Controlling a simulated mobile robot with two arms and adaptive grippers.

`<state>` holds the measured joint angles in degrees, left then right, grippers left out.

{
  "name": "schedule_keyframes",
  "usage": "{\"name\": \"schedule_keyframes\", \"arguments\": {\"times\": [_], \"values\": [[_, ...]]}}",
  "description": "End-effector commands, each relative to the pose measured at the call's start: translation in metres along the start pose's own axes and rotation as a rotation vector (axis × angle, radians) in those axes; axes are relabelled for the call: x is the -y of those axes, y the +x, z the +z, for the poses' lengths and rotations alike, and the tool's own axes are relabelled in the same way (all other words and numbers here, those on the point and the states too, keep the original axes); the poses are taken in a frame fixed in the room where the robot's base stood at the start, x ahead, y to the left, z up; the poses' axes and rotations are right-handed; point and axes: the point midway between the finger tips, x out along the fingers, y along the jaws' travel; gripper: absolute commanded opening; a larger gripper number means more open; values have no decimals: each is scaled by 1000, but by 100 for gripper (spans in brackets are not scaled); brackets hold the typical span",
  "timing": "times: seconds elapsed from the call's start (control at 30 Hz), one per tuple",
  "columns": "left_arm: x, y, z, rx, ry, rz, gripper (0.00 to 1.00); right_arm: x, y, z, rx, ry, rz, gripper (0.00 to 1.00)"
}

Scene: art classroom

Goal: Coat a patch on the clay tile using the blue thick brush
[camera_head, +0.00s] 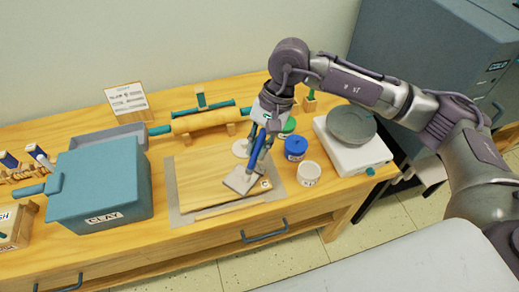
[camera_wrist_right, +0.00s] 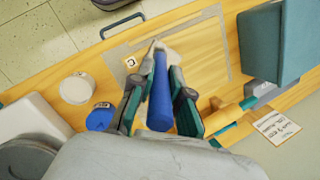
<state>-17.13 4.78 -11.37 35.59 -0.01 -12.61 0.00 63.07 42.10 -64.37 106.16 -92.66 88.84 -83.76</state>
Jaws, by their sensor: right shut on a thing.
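My right gripper (camera_head: 262,128) is shut on the blue thick brush (camera_head: 257,150). The brush tilts down toward the clay tile, a pale grey slab (camera_head: 238,184) on the wooden board (camera_head: 196,178). In the right wrist view, the blue brush handle (camera_wrist_right: 160,95) runs between the two fingers of the right gripper (camera_wrist_right: 161,92), its tip end toward the pale tile area. I cannot tell whether the bristles touch the tile, as the brush end is small and partly hidden. My left gripper is not in view.
A blue jar (camera_head: 296,149) and a white jar (camera_head: 308,174) stand right of the board. A white scale (camera_head: 350,155) is further right. A teal CLAY box (camera_head: 100,185) stands left, and a rolling pin (camera_head: 205,120) lies behind.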

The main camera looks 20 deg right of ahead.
Motion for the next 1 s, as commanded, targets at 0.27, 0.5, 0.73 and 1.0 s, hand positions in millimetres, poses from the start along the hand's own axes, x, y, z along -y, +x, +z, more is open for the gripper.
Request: {"name": "schedule_keyframes", "arguments": {"times": [0.27, 0.5, 0.73, 1.0], "values": [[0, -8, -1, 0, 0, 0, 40, 7, -21, 8, -2, 5, -3, 0], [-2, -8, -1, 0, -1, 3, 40, 7, -22, 8, -2, 6, -3, 0], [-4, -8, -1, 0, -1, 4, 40, 7, -22, 8, -2, 6, -3, 0], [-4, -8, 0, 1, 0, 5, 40, -21, -20, 9, 10, -128, 44, 0]]}}
